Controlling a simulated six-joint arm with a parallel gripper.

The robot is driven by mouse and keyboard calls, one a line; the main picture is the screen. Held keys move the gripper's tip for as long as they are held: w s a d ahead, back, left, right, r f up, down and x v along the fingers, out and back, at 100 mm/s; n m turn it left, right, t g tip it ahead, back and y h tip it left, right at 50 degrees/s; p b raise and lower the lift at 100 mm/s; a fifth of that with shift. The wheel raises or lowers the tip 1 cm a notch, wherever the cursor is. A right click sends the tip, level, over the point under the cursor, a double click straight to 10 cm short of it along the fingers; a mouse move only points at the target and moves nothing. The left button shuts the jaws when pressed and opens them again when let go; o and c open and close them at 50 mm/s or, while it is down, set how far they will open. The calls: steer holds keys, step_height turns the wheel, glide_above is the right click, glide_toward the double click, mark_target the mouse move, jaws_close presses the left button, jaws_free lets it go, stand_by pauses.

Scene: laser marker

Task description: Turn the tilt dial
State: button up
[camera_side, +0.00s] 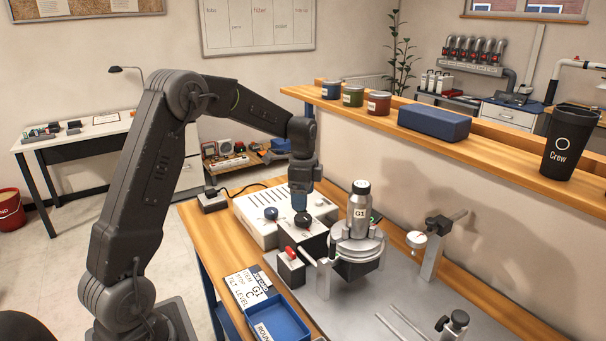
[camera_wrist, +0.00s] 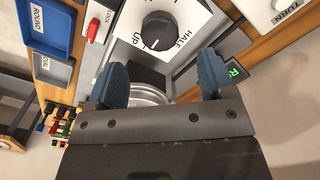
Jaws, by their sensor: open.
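The tilt dial is a black round knob on a white plate marked UP and HALF, in the wrist view (camera_wrist: 158,30). Any further label lies outside the view. In the side view the dial (camera_side: 303,223) sits on a small block right below my gripper (camera_side: 301,205). In the wrist view my gripper (camera_wrist: 162,66) has its two blue fingers spread wide, with nothing between them. The dial shows beyond the fingertips, roughly centred between them. I cannot tell how close they are to it.
A grey bottle marked G1 (camera_side: 359,212) stands on the round fixture (camera_side: 352,248) just right of my gripper. A red lock lever (camera_side: 289,251) is in front. A blue tray (camera_side: 277,323) and job card (camera_side: 252,289) lie nearby.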

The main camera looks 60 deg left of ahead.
step_height(320, 180, up, 7)
stand_by(0.3)
steer(key=shift+r, duration=0.1)
step_height(320, 180, up, 6)
steer(key=r, duration=0.1)
glide_above(303, 216)
stand_by(0.7)
